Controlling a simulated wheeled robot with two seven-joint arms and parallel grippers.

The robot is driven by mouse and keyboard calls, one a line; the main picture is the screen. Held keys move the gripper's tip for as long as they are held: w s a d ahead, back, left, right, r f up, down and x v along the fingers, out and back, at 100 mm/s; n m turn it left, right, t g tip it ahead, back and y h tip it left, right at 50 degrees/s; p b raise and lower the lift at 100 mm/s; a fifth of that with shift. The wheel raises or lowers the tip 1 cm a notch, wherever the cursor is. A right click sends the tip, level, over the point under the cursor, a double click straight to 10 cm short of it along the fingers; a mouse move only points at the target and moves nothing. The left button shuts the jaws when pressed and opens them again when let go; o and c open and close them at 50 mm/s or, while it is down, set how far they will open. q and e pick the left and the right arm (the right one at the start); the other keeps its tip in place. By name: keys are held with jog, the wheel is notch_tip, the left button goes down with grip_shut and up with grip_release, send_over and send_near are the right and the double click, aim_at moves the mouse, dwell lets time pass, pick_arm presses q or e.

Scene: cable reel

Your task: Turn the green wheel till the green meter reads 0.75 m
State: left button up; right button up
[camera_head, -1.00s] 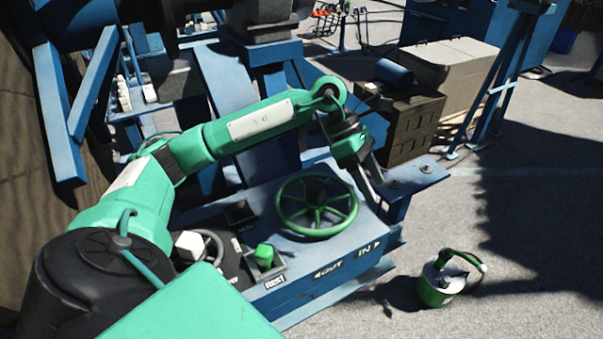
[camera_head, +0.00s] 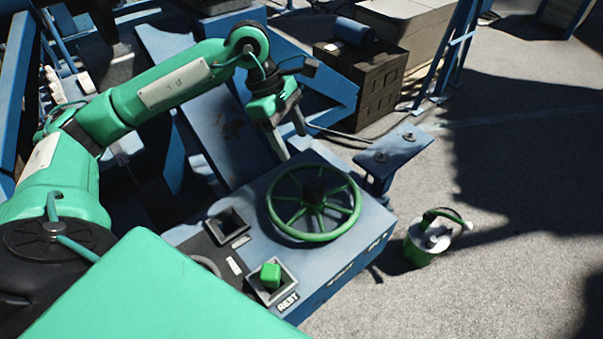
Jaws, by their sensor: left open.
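My left gripper (camera_head: 291,143) hangs above and behind the wheel's far left rim, fingers pointing down. Its two fingers are apart with nothing between them. It looks clear of the rim, though the exact gap is hard to judge. I see no meter that I can read. My right gripper is not in view.
A green block (camera_head: 270,275) sits in a tray marked REST, beside an empty square recess (camera_head: 227,225). A green-and-grey can (camera_head: 428,240) stands on the ground at right. Dark crates (camera_head: 365,85) stand behind. Open pavement lies at right.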

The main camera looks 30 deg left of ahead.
aim_at(313, 181)
pick_arm(q)
jog(key=p+x, duration=0.1)
jog(key=x, duration=0.3)
jog(key=p+x, duration=0.2)
jog(key=x, duration=0.2)
jog(key=p+x, duration=0.2)
jog(key=x, duration=0.2)
jog(key=shift+s+d+f, duration=0.1)
jog(key=shift+d+f, duration=0.1)
jog(key=shift+d, duration=0.3)
jog(key=shift+d+f+p, duration=0.15)
jog(key=shift+f+p, duration=0.2)
jog(key=shift+f, duration=0.15)
jog(key=shift+c, duration=0.2)
